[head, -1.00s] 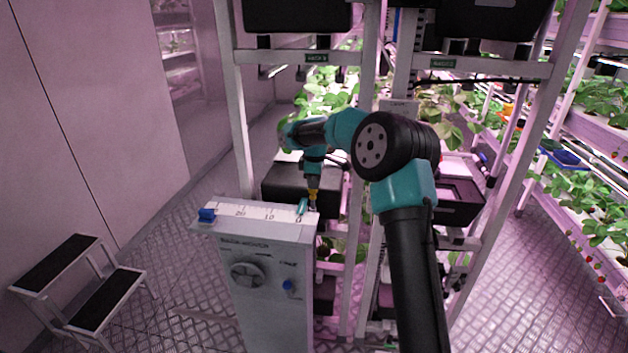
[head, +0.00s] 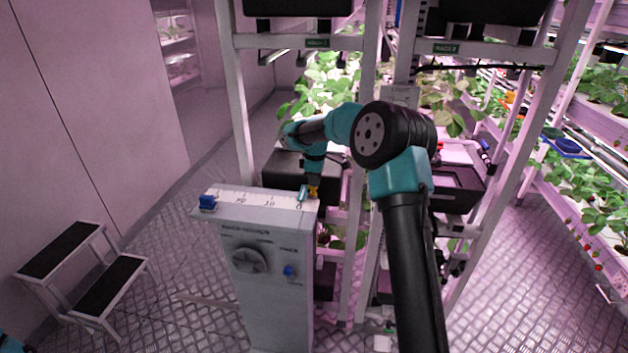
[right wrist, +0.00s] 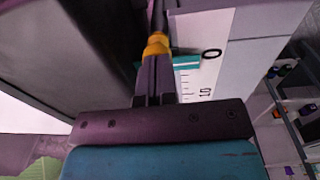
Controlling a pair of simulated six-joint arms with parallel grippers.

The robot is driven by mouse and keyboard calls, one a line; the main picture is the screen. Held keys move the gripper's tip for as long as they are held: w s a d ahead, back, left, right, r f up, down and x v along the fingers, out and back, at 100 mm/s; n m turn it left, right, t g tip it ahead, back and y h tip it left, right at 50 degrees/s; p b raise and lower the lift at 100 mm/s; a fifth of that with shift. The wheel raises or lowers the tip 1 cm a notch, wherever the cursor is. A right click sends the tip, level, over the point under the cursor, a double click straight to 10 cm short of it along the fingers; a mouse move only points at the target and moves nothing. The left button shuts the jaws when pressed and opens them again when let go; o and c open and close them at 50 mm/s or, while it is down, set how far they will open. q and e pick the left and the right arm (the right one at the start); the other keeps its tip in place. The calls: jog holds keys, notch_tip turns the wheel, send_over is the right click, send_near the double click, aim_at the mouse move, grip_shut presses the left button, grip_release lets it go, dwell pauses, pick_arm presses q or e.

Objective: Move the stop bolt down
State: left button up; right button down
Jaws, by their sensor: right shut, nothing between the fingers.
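A pale cabinet (head: 262,232) has a white scale strip (head: 245,200) on top. A small teal slider (head: 303,193) lies at the scale's 0 end; it also shows in the right wrist view (right wrist: 188,63). A blue block (head: 207,203) sits at the other end. I cannot tell for certain which piece is the stop bolt. My right gripper (head: 313,194) is shut and empty, pointing down at the 0 end beside the teal slider. In the right wrist view its dark fingers with an orange band (right wrist: 157,45) overlap the slider's left end; contact is unclear. My left gripper is out of view.
The cabinet front has a round grey knob (head: 248,260) and a blue knob (head: 290,271). A plant rack (head: 242,120) with dark trays stands close behind. A step stool (head: 85,275) stands at left. The floor between stool and cabinet is clear.

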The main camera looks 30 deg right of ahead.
notch_tip(320, 180, up, 14)
jog(key=shift+s, duration=0.4)
jog(key=shift+f, duration=0.1)
dwell(0.3)
